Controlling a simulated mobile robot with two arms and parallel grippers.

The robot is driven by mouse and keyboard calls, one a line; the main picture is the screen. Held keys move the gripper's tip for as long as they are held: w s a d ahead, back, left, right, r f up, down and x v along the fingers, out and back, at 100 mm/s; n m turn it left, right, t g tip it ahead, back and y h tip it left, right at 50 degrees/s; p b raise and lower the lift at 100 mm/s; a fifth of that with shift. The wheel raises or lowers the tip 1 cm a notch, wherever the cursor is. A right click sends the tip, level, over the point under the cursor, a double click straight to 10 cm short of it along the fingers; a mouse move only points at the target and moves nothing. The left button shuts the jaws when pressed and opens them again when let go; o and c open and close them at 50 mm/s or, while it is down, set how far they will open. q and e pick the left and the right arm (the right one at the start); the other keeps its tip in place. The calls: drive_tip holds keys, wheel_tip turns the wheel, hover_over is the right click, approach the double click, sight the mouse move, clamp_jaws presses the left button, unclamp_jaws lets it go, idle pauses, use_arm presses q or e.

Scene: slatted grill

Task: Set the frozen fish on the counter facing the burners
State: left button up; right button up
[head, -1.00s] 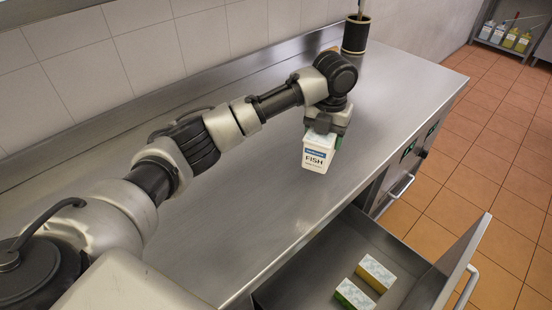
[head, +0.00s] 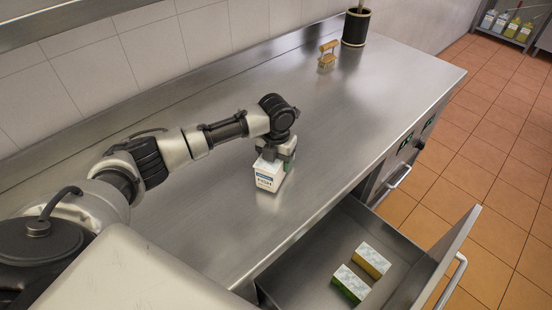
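The frozen fish is a white box (head: 268,178) with a blue label and dark lettering on the side toward me. It is at the counter's middle, near the front edge. My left gripper (head: 275,160) comes down from above and appears shut on the box; the fingers partly cover its top. I cannot tell whether the box touches the steel counter (head: 210,220) or hangs just above it. No burners show in the head view. My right gripper is not in view.
An open drawer (head: 312,275) below the counter's front holds a green-sided box (head: 351,284) and a yellow-sided box (head: 374,261). The counter between brush and gripper is clear.

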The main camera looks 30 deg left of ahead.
use_arm(q)
drive_tip(key=shift+f, duration=0.35)
drive_tip(key=shift+f, duration=0.1)
drive_tip(key=o, duration=1.3)
drive_tip(key=shift+f, duration=0.1)
wheel_tip(320, 180, up, 11)
drive_tip(key=shift+r+b, duration=0.1)
drive_tip(key=shift+b, duration=1.15)
drive_tip(key=shift+r, duration=0.6)
